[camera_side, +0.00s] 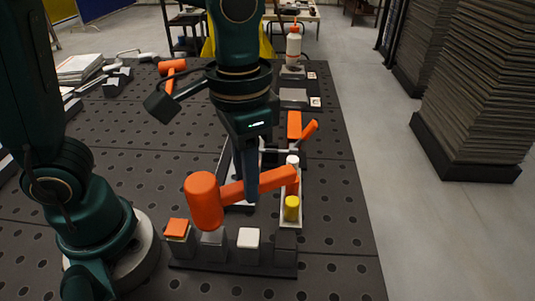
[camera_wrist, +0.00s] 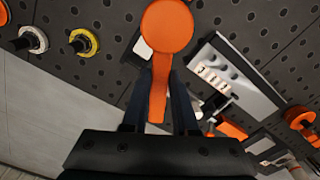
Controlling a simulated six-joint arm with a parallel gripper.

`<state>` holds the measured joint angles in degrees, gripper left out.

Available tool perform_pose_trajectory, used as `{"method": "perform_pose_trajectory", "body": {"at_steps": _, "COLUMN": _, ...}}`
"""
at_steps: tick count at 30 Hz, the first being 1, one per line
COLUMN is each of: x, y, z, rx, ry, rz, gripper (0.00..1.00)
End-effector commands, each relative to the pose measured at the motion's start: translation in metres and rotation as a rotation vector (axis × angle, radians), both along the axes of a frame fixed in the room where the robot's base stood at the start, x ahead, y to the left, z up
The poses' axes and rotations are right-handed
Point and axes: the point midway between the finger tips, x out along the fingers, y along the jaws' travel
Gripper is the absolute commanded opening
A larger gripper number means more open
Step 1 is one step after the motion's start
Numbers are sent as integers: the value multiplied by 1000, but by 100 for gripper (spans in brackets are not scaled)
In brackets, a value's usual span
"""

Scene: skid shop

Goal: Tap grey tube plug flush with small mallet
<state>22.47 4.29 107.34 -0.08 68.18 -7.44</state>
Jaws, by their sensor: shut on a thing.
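My gripper (camera_side: 251,192) is shut on the handle of an orange mallet (camera_side: 205,201) and holds it in the air, with the handle roughly level and the head to the left. In the wrist view the mallet head (camera_wrist: 167,27) is beyond my fingertips and the handle lies between them. A row of short square tubes stands on a dark base (camera_side: 235,268) at the front. The grey plug (camera_side: 213,238) appears in the second tube from the left, just below the mallet head in the picture. The head partly hides it, and I cannot tell the gap or how far the plug stands out.
An orange plug (camera_side: 176,228) and a white plug (camera_side: 249,238) sit on either side. A yellow-topped cylinder (camera_side: 292,208) stands behind on the right. Orange-handled clamps (camera_side: 296,125) and a bottle (camera_side: 293,47) are farther back. A second orange mallet (camera_side: 172,69) is at back left.

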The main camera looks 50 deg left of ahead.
Motion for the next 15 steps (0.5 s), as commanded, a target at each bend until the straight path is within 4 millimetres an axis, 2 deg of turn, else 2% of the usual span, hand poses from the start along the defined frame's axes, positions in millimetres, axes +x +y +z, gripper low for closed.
{"method": "perform_pose_trajectory", "body": {"at_steps": 5, "x": -2, "y": 1, "z": -36, "rx": 4, "ry": 9, "rz": 0, "gripper": 0}}
{"method": "perform_pose_trajectory", "body": {"at_steps": 15, "x": 0, "y": 0, "z": -28, "rx": 0, "ry": -1, "rz": 0, "gripper": 0}}
